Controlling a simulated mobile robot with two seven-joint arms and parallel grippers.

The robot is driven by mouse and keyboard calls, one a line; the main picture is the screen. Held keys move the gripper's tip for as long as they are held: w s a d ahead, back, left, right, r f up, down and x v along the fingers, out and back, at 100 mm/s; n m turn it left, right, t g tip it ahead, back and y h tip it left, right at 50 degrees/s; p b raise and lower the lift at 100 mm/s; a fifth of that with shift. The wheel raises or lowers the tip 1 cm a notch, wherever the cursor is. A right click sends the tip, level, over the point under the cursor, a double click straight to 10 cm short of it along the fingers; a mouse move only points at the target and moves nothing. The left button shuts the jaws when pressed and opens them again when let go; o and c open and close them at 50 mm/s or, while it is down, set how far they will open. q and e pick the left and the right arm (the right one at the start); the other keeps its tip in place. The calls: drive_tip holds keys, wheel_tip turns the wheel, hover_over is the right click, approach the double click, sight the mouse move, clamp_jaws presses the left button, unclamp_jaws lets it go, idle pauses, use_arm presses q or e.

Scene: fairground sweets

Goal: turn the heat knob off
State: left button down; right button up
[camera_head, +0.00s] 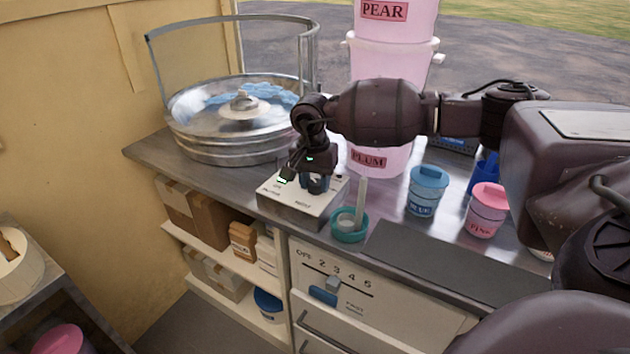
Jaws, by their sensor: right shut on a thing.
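The control box (295,213) has a pale top and stands at the counter's front edge, in front of the metal pan. Its top carries small printed labels, and one at the front seems to read HEAT. My right gripper (306,181) points down over the box and is shut on the dark heat knob (317,184). The gripper partly hides the knob, so I cannot read its setting. A small green light (283,180) shows beside the gripper. My left gripper is not in view.
A round metal pan (190,141) with blue floss stands behind. A teal cup (346,235) holding a pale stick is close right of the box. A lower slider panel (380,312) is below.

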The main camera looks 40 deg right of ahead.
sight(313, 182)
drive_tip(key=o, duration=0.9)
drive_tip(key=r, duration=0.9)
drive_tip(key=shift+w+a+r+p, duration=0.15)
drive_tip(key=shift+w+r+p, duration=0.05)
drive_tip(key=shift+p, duration=0.2)
drive_tip(key=shift+r, duration=0.75)
drive_tip(key=shift+f, duration=0.1)
